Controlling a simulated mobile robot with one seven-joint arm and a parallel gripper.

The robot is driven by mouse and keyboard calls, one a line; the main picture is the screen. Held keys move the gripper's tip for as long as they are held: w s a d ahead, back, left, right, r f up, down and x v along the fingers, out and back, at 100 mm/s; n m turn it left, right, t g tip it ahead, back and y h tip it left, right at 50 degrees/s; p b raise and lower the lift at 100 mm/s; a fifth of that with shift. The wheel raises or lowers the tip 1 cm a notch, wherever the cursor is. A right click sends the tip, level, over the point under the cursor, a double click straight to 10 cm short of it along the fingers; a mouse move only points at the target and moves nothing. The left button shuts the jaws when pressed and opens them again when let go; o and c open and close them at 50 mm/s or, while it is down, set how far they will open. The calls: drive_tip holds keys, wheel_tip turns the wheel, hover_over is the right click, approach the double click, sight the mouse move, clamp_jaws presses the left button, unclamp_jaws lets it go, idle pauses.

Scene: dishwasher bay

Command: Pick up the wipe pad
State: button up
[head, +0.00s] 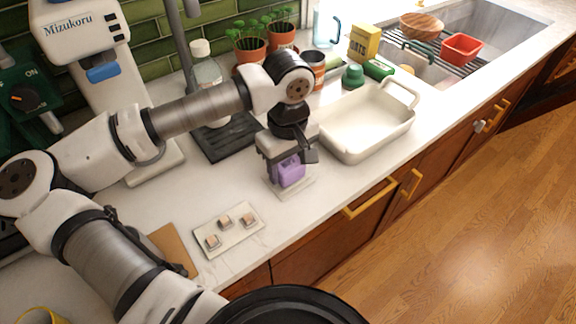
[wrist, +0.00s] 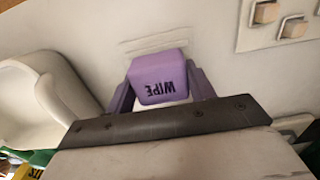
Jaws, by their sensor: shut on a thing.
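The wipe pad (wrist: 158,82) is a purple block with "WIPE" printed on it. In the wrist view it sits between the two fingers of my gripper (wrist: 160,95), which is shut on it. In the head view the purple pad (head: 291,172) shows below my gripper (head: 290,178), over the counter beside the white dish. A pale flat plate (head: 303,191) shows under it. I cannot tell whether the pad touches that plate or hangs above it.
A white roasting dish (head: 365,133) stands close on the right of my gripper. A board with several small cubes (head: 228,230) lies in front to the left. A dark scale-like slab (head: 228,138) is behind. The counter's front edge and yellow handles (head: 370,198) are near.

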sight(289, 162)
wheel_tip(289, 162, up, 20)
drive_tip(key=b, duration=0.3)
drive_tip(key=shift+f, duration=0.25)
drive_tip(key=o, duration=0.3)
drive_tip(key=shift+c, duration=1)
drive_tip(key=shift+w+d, duration=0.1)
drive_tip(key=shift+d, duration=0.05)
